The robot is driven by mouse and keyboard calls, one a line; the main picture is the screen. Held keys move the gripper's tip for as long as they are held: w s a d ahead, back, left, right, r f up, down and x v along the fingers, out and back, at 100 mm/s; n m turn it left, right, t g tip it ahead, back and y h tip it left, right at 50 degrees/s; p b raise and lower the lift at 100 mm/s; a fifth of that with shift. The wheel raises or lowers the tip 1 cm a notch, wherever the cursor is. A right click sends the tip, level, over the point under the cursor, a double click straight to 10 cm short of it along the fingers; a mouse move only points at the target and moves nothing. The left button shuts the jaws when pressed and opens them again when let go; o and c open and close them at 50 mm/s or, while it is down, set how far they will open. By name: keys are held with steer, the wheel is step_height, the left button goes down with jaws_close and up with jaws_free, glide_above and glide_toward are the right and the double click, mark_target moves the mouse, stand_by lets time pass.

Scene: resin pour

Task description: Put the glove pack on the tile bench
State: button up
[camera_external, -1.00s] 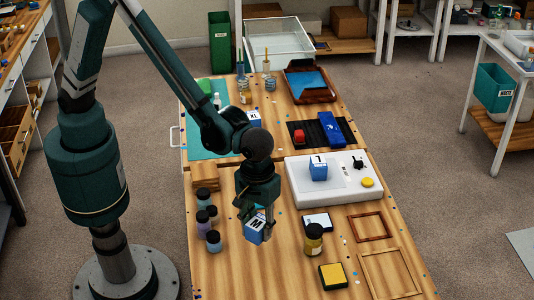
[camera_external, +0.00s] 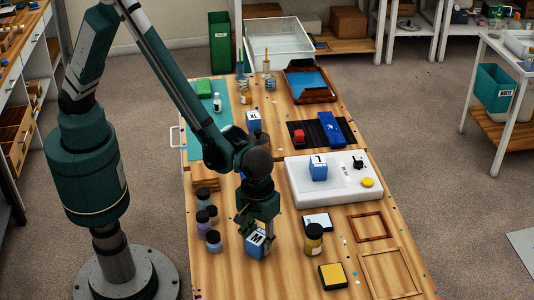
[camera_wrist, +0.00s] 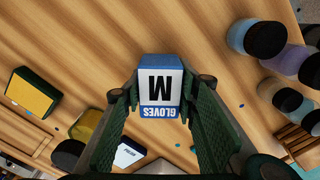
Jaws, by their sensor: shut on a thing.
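The glove pack (camera_external: 256,243) is a small blue box with a white face marked "M"; in the wrist view (camera_wrist: 159,88) its label also reads "GLOVES". My gripper (camera_external: 257,227) is above the wooden bench, with its fingers on both sides of the pack, and is shut on it. In the wrist view the fingertips (camera_wrist: 159,100) touch the pack's left and right sides. The pack is low over the bench (camera_external: 225,278); I cannot tell whether its bottom touches the wood. Which surface is the tile bench is not marked.
Dark-lidded jars (camera_external: 213,241) stand left of the pack. An amber jar (camera_external: 313,240), a white card (camera_external: 317,221) and a yellow pad (camera_external: 332,276) are to its right. A white board (camera_external: 300,190) holds another blue box (camera_external: 318,168). Bare wood lies in front of the pack.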

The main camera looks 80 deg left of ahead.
mark_target(259, 236)
steer(key=shift+f, duration=0.7)
steer(key=shift+f, duration=0.15)
steer(key=o, duration=0.8)
steer(key=shift+r+p, duration=0.35)
steer(key=shift+r, duration=5.8)
